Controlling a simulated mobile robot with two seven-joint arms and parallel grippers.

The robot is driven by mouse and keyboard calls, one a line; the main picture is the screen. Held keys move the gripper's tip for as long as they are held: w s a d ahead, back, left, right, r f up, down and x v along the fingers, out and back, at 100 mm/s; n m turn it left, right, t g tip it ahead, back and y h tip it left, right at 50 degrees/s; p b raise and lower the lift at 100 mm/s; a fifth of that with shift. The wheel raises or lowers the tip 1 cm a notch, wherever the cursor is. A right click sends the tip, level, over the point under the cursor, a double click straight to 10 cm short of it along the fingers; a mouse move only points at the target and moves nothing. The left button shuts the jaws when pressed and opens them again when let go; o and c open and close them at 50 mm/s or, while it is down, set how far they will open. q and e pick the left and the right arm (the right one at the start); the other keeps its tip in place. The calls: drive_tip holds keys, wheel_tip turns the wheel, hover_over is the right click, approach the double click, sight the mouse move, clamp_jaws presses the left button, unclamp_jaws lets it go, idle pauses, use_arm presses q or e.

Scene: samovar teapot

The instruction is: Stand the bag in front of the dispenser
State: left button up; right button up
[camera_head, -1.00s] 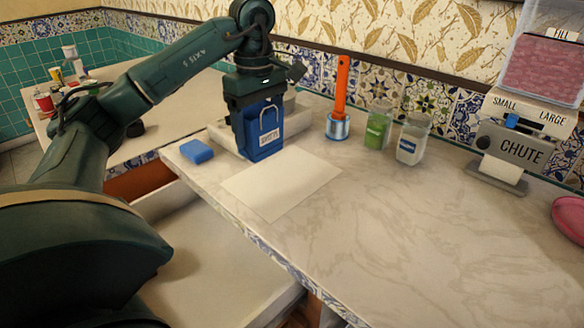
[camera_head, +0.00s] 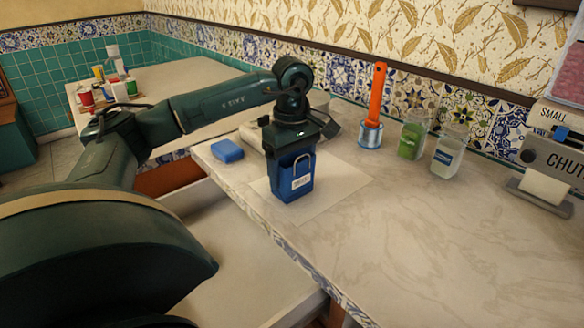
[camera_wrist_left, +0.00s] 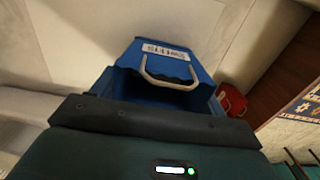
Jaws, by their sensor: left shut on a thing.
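The bag is an open-topped blue one with a pale label and a light wire handle (camera_head: 299,187). My left gripper (camera_head: 292,148) is shut on its upper edge from above. In the head view the bag is upright over a white sheet on the counter; I cannot tell whether its base touches the sheet. In the left wrist view the bag (camera_wrist_left: 180,64) sits just beyond the jaws, with its handle and label showing. The dispenser (camera_head: 555,150), marked CHUTE, stands at the far right, well apart from the bag and partly cut off. My right gripper is not in view.
A blue sponge (camera_head: 227,150) lies left of the sheet (camera_head: 335,187).

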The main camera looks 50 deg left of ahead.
use_arm(q)
drive_tip(key=shift+f, duration=0.15)
drive_tip(key=o, duration=0.9)
drive_tip(key=shift+o, duration=0.2)
